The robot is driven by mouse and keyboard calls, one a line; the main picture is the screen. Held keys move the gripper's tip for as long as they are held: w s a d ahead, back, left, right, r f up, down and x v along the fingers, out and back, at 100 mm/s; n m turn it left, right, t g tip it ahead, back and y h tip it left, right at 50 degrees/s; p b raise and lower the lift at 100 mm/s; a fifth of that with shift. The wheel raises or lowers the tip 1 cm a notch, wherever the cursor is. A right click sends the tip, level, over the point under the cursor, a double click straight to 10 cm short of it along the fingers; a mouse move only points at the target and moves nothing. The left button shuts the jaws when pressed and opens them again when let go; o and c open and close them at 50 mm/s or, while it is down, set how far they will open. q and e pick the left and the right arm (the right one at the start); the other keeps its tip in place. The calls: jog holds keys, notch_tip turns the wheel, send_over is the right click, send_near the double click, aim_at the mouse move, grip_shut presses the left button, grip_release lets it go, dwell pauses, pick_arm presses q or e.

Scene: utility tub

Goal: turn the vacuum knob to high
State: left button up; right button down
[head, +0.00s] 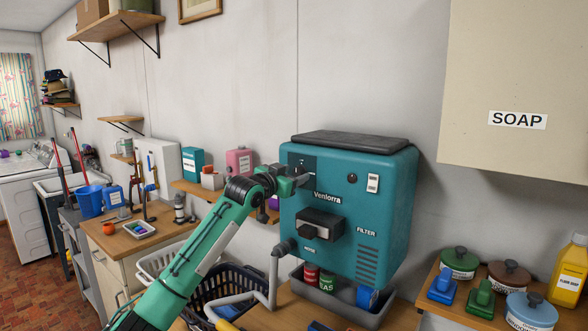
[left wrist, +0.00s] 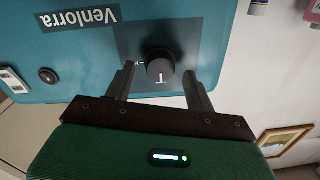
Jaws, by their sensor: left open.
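The teal Venlorra vacuum unit (head: 345,250) hangs against the wall above the bench. Its round black knob (left wrist: 160,67) sits on a dark square panel (head: 302,161), near the upper left of the unit's front. The left wrist view is upside down there; a white mark shows on the knob's lower edge. My left gripper (head: 303,179) is at that panel, with its open fingers (left wrist: 158,74) on either side of the knob. A gap shows between each finger and the knob. In the head view my gripper hides the knob. The small scale lettering is too small to read.
A black outlet block (head: 320,225) juts from the unit below the name label. A grey hose (head: 272,277) runs beneath it. A SOAP cabinet (head: 515,75) is to the right. A shelf with jars (head: 508,274) stands at lower right.

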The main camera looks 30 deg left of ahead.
pick_arm(q)
jog(key=shift+w, duration=0.45)
pick_arm(e)
jog(key=shift+s+r, duration=0.15)
jog(key=shift+s, duration=0.3)
pick_arm(q)
jog(key=c, duration=1)
pick_arm(e)
jog(key=shift+a, duration=0.15)
